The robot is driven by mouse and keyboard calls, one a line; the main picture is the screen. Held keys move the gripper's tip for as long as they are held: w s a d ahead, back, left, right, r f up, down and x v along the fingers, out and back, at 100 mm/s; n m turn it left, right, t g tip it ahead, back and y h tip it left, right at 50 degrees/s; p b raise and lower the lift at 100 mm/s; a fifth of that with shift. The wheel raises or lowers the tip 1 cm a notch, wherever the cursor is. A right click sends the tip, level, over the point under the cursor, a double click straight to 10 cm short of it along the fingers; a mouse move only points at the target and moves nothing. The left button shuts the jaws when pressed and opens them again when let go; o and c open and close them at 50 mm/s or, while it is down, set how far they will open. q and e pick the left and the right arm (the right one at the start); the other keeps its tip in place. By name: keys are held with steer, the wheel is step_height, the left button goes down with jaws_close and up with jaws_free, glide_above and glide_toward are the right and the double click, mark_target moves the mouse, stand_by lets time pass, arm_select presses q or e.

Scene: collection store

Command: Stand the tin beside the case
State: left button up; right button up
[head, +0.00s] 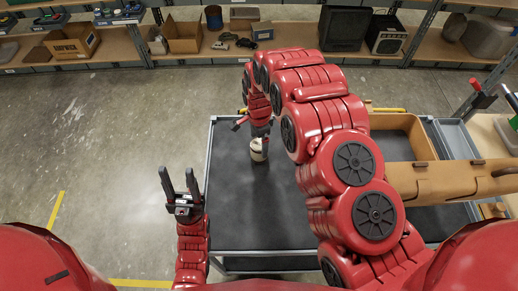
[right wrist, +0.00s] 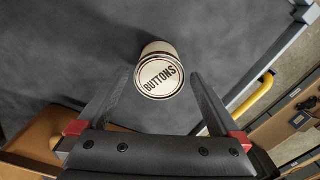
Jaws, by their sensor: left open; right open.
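The tin (head: 258,152) is a small cream cylinder standing upright on the dark top of the cart (head: 240,205). In the right wrist view the tin (right wrist: 161,70) shows its round lid marked BUTTONS. My right gripper (head: 260,137) is at the tin in the head view. In the right wrist view its open fingers (right wrist: 161,80) reach either side of the tin, with gaps visible. My left gripper (head: 180,182) is open and empty, left of the cart. A tan case with dark fittings (head: 450,180) lies at the cart's right, partly hidden by my right arm.
The dark top around the tin is clear. Shelves (head: 290,42) with boxes stand behind. A side bench (head: 490,135) is at the right.

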step_height(320, 180, up, 6)
steer(key=p, duration=0.5)
steer(key=shift+r, duration=0.25)
steer(key=shift+f, duration=0.1)
steer(key=shift+a, duration=0.1)
